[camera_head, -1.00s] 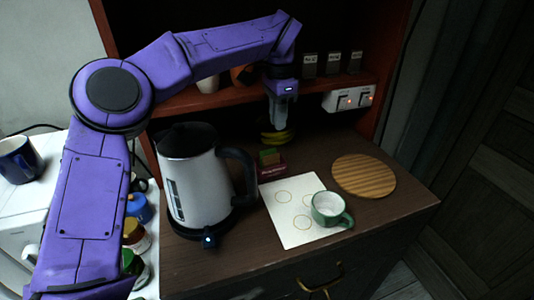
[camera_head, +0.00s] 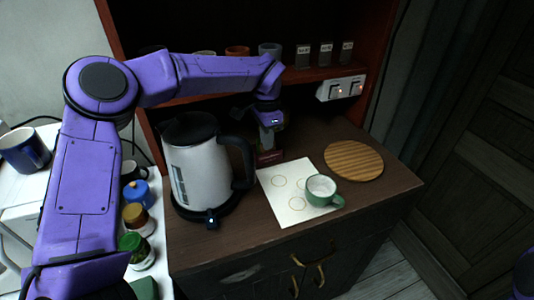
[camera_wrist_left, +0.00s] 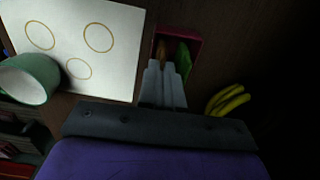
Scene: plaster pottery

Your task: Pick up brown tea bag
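The brown tea bag (camera_wrist_left: 161,50) stands in a small red box (camera_wrist_left: 192,39), left of a green tea bag (camera_wrist_left: 183,56) in the left wrist view. In the head view the box (camera_head: 270,158) sits right of the kettle, mostly behind my left gripper (camera_head: 268,148). The left gripper (camera_wrist_left: 161,65) points down at the box, its fingertips close together at the brown tea bag. I cannot tell whether they touch or hold it. My right gripper is out of view.
The kettle (camera_head: 199,168) stands close left of the gripper. A white sheet (camera_head: 273,193) with printed circles bears a green mug (camera_head: 322,190). A round wooden board (camera_head: 354,161) lies to the right. Bananas (camera_wrist_left: 228,100) lie near the box. A shelf (camera_head: 312,73) with cups is behind.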

